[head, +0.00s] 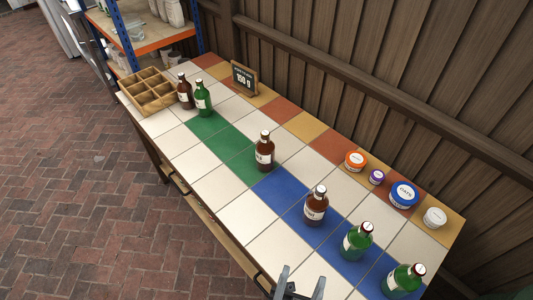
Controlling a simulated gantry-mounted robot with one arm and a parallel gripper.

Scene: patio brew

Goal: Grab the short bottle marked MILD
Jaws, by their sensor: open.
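Several brown and green bottles with pale labels stand upright on the tiled table (236,215). A brown bottle (315,210) and two green bottles, one (356,243) nearer the middle and one (403,282) at the lower right, stand on or beside the blue tiles. Another brown bottle (265,155) stands by the green tiles. A brown bottle (185,97) and a green bottle (203,102) stand close together at the far left. The label words are too small to read, so I cannot tell which is MILD. My gripper (298,285) is open at the bottom edge, with no bottle between its fingers.
A wooden divided crate (147,92) stands at the table's left end. A small sign (244,79) stands at the back. Lidded tubs, orange (355,161), purple (376,177), blue (404,195) and white (434,218), line the back right before the wooden fence (400,90). The front white tiles are clear.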

